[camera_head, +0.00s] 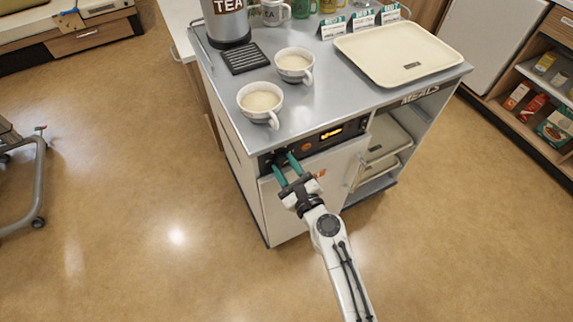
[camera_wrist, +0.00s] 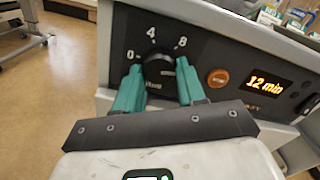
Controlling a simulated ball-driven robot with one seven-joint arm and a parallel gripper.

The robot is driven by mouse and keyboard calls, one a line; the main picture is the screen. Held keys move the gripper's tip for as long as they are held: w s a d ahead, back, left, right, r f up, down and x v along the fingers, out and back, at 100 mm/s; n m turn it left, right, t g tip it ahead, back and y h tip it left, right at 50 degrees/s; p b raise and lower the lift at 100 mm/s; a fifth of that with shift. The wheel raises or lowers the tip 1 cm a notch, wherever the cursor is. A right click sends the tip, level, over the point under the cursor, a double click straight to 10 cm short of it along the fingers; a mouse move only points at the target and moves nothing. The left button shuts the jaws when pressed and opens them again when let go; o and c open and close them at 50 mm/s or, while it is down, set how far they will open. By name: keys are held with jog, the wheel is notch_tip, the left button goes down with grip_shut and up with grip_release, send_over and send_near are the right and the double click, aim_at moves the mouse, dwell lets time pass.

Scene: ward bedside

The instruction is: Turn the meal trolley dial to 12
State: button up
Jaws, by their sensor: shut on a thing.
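The black round dial (camera_wrist: 160,72) sits on the dark control panel (camera_wrist: 215,50) of the meal trolley (camera_head: 268,190). The marks 0, 4 and 8 show around its upper side in the wrist view; the dial's lower right is partly hidden by a finger. I cannot tell for sure where its pointer stands. The amber display (camera_wrist: 267,84) reads "12 min". My gripper (camera_wrist: 160,85) is shut on the dial, with one green finger on each side. In the head view my gripper (camera_head: 285,163) reaches the panel's left end.
An orange button (camera_wrist: 217,78) sits between dial and display. On the trolley top stand two filled cups (camera_head: 261,101) (camera_head: 294,65), a tea urn (camera_head: 227,25) and a cream tray (camera_head: 398,54).

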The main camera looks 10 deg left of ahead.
jog(key=shift+d+f+m, duration=0.1)
jog(key=shift+f+m, duration=0.05)
jog(key=shift+m, duration=1.05)
jog(key=o, duration=1.1)
jog(key=shift+c, duration=0.2)
jog(key=v, duration=1)
jog(key=shift+s+d, duration=0.2)
jog(key=shift+s, duration=0.15)
